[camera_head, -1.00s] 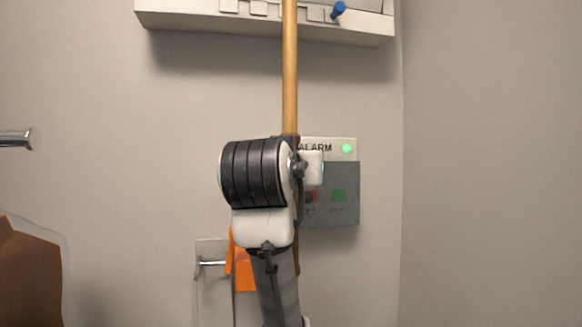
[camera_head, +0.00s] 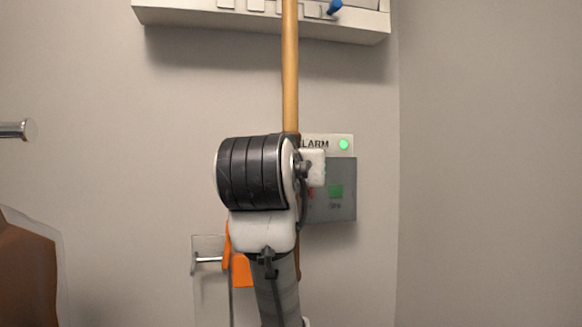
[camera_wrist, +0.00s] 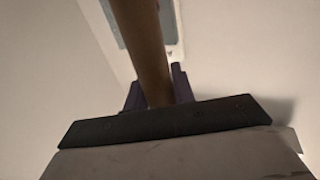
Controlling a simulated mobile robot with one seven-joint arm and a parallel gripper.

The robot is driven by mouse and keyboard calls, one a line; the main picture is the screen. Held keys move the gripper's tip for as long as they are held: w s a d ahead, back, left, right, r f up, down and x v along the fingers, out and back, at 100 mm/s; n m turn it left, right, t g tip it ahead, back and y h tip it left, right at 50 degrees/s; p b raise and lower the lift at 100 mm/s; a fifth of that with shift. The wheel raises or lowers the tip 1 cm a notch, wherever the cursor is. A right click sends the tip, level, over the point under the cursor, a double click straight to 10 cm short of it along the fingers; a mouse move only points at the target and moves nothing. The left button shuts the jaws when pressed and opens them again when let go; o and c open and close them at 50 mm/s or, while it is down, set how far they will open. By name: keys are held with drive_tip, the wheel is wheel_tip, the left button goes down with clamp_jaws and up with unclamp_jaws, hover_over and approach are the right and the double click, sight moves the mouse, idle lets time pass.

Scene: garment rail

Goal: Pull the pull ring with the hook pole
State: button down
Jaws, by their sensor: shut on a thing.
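The hook pole (camera_head: 290,75) is a long wooden pole that stands nearly upright in the head view and runs out of the top of the picture. Its upper end and hook are out of view. In the wrist view the pole (camera_wrist: 142,45) runs between the dark fingers of my gripper (camera_wrist: 155,97), which is shut on it. In the head view my wrist hides the gripper and its grip on the pole. The pull ring is not visible in either view.
A white wall unit (camera_head: 200,18) with a blue knob (camera_head: 334,8) is above. A grey alarm box (camera_head: 340,205) with a green light is behind my arm. A metal rail end (camera_head: 18,130) and a brown garment (camera_head: 25,265) are at left. An orange item (camera_head: 241,270) hangs low.

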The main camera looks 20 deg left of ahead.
drive_tip(key=shift+s+d+f+b, duration=0.3)
drive_tip(key=shift+s+d+b, duration=0.2)
drive_tip(key=shift+s, duration=0.3)
idle(0.4)
